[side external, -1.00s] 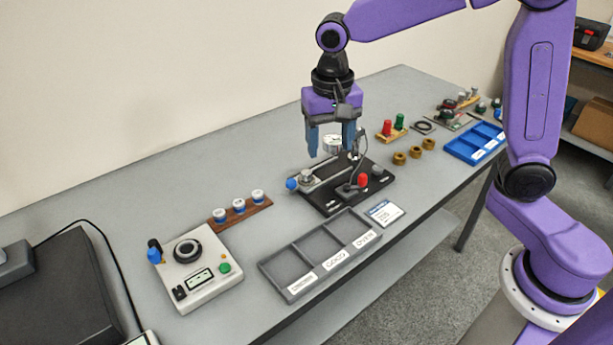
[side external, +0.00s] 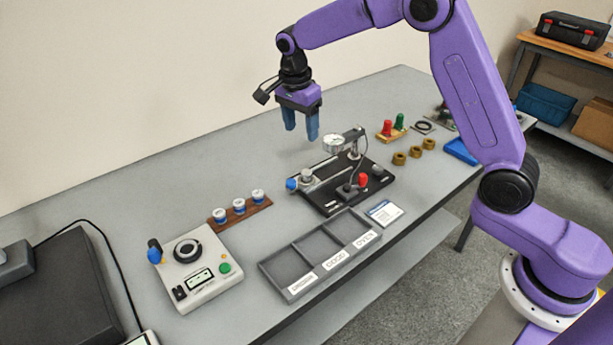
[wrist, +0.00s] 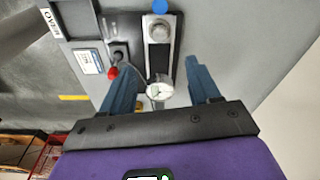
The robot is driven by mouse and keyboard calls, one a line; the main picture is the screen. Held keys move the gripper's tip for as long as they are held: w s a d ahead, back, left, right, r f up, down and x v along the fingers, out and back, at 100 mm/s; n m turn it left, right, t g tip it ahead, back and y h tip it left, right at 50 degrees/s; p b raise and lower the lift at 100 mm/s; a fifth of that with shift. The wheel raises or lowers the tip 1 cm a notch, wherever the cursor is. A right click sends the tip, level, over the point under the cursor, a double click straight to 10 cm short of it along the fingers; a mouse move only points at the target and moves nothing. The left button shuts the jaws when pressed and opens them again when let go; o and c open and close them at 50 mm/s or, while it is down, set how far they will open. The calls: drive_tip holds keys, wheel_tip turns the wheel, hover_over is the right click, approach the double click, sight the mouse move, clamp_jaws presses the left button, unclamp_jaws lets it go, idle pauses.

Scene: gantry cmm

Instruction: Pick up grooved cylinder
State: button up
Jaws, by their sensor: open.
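My gripper (side external: 301,136) is open and empty, fingers pointing down, above the bench behind the black gauge fixture (side external: 327,206). In the wrist view, my gripper (wrist: 158,68) has its two blue fingers spread. A silver cylindrical piece (side external: 307,177) sits at the left end of the fixture's rail, beside a blue knob (side external: 291,184); it also shows in the wrist view (wrist: 159,31). Several white cylinders with blue bands (side external: 239,205) stand in a brown wooden rack (side external: 265,203) left of the fixture. No grooves are clear on any of these, so I cannot tell which is the grooved cylinder.
A dial gauge (side external: 334,143) on a post rises from the fixture near my gripper. A grey three-compartment tray (side external: 270,279) lies in front, empty. A white control box (side external: 197,271) stands left. Brass rings (side external: 414,151) lie right. The bench behind the rack is clear.

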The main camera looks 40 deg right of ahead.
sight(306, 172)
drive_tip(key=f, duration=0.4)
drive_tip(key=d+f, duration=0.1)
drive_tip(key=f, duration=0.9)
drive_tip(key=shift+w+d, duration=0.15)
drive_tip(key=shift+d, duration=0.2)
clamp_jaws()
drive_tip(key=shift+r, duration=0.1)
